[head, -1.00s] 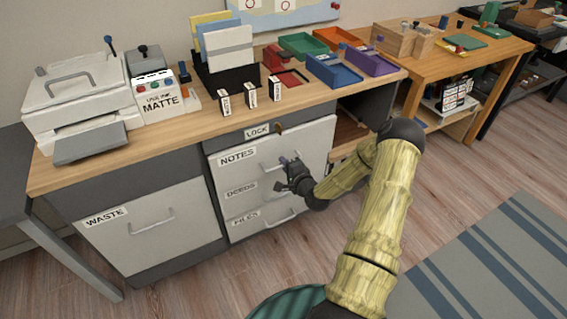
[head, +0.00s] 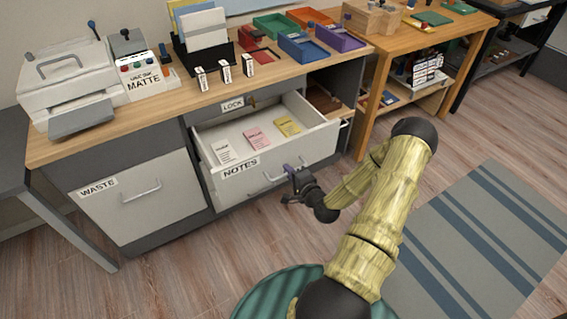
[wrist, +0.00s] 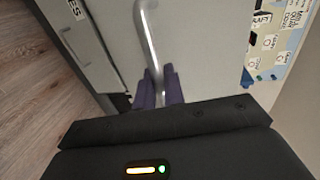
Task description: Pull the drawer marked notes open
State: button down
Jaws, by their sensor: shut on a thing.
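The drawer marked notes (head: 310,150) stands pulled well out from the desk, its white front carrying the NOTES label (head: 241,169). White, pink and yellow papers lie on its floor. My gripper (head: 291,175) is at the drawer's front, shut on the bar handle (wrist: 147,40). In the wrist view the purple fingers (wrist: 159,88) close around the lower part of that handle. The gripped part of the handle is hidden between the fingers. The drawers below are mostly hidden by the open one.
The waste drawer (head: 160,200) at the left is closed. The LOCK label (head: 233,104) and a small key-like part (head: 252,101) sit above the open drawer. Bare floor lies in front, with a striped rug (head: 480,240) at the right.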

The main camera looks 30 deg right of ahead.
jog(key=shift+f+v, duration=0.15)
jog(key=shift+v, duration=0.55)
jog(key=shift+f+v, duration=0.15)
jog(key=shift+v, duration=0.55)
jog(key=shift+s, duration=0.1)
jog(key=c, duration=1.6)
grip_release()
jog(key=shift+o, duration=0.2)
jog(key=p+v, duration=0.2)
jog(key=v, duration=1.5)
jog(key=shift+s, duration=0.15)
jog(key=shift+a, duration=0.1)
